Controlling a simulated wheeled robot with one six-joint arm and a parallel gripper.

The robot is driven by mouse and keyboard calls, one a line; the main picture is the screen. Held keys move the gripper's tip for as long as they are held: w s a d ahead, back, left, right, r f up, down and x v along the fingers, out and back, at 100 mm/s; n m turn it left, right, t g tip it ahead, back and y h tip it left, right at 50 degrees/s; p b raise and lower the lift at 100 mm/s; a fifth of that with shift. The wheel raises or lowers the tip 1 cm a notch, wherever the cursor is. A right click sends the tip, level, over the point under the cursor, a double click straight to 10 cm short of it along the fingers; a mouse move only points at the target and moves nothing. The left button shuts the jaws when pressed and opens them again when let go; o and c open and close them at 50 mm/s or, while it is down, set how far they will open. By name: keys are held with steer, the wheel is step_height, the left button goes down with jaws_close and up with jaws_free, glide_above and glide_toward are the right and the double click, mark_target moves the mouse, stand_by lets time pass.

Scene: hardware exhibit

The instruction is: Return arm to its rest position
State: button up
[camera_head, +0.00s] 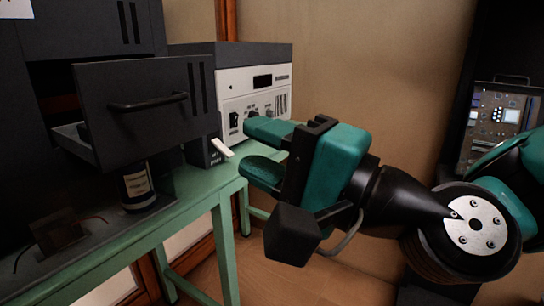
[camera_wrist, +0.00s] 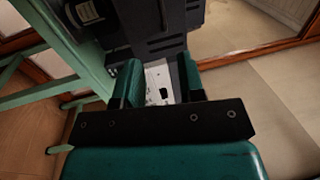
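My gripper (camera_head: 260,150) is in the middle of the head view, with its two green fingers apart and nothing visible between them. It is beside the right end of the green table (camera_head: 205,190), in front of a white-faced instrument (camera_head: 262,95). In the wrist view my gripper (camera_wrist: 155,85) also shows its fingers spread, with the white panel of the instrument (camera_wrist: 158,80) seen through the gap. My arm reaches in from the right of the head view.
A dark cabinet has an open drawer (camera_head: 145,105) jutting over the table. A dark labelled bottle (camera_head: 137,187) stands below it. A small box with a white lever (camera_head: 210,150) is near the fingers. A circuit-board panel (camera_head: 497,125) is at right. The floor (camera_head: 330,285) below my gripper looks clear.

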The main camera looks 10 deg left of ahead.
steer(key=s+d+f+n+g+h, duration=0.35)
steer(key=d+f+n+h, duration=0.3)
steer(key=d, duration=0.35)
steer(key=s+d+f+n+g+h, duration=0.3)
steer(key=d+f+n+g+h, duration=0.15)
steer(key=d+f+h, duration=0.35)
step_height(320, 180, up, 23)
steer(key=d+n+p, duration=0.1)
steer(key=d+p, duration=0.1)
steer(key=p, duration=2.1)
steer(key=shift+s+d, duration=0.15)
steer(key=shift+s, duration=0.25)
steer(key=shift+y, duration=0.25)
